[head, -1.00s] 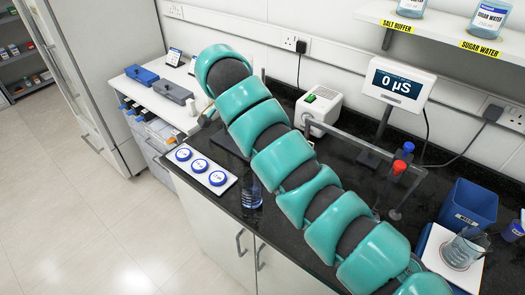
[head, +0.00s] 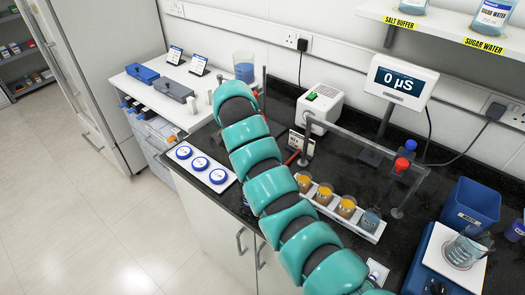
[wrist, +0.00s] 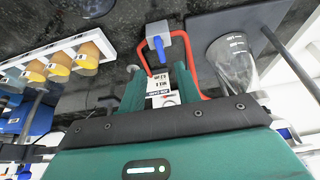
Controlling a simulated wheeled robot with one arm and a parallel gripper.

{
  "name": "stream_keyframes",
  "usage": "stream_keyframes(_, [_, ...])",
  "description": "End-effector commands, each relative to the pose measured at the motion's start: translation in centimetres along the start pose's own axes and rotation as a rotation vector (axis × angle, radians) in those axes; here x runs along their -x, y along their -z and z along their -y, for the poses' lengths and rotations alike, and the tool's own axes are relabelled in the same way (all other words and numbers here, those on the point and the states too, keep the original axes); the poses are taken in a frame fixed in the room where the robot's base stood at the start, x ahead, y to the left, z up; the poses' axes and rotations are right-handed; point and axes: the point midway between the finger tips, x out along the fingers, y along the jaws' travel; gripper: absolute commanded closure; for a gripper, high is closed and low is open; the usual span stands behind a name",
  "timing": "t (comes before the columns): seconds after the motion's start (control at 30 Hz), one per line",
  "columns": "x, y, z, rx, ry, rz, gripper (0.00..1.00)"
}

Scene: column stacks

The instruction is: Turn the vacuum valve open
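The vacuum valve (wrist: 158,42) is a small grey block with a blue lever (wrist: 157,50) in the wrist view, with red tubing (wrist: 202,85) running from it. The lever points back toward my gripper. My gripper (wrist: 160,82) has its two green fingers apart, with nothing held between them. The valve is just beyond the fingertips, roughly centred between them; I see no clear contact. White labels show between the fingers. In the head view my arm hides the gripper and the valve; some red tubing (head: 304,152) shows beside the arm.
A glass flask (wrist: 233,60) stands close right of the valve. A rack of orange-filled beakers (wrist: 60,62) lies left; it also shows in the head view (head: 362,234). A white box with a green switch (head: 318,106), a frame with red and blue knobs, and a blue waste bin (head: 468,208) stand nearby.

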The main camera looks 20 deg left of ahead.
Motion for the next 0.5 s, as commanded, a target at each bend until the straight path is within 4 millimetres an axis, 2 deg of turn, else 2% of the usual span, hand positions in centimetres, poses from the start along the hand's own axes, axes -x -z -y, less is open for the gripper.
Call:
stream_keyframes(0.23, [-4.4, 0.1, -0.1, 0.001, -0.003, 0.003, 0.67])
stream_keyframes(0.5, [-6.9, 0.2, -0.1, 0.0, -0.001, 0.0, 0.67])
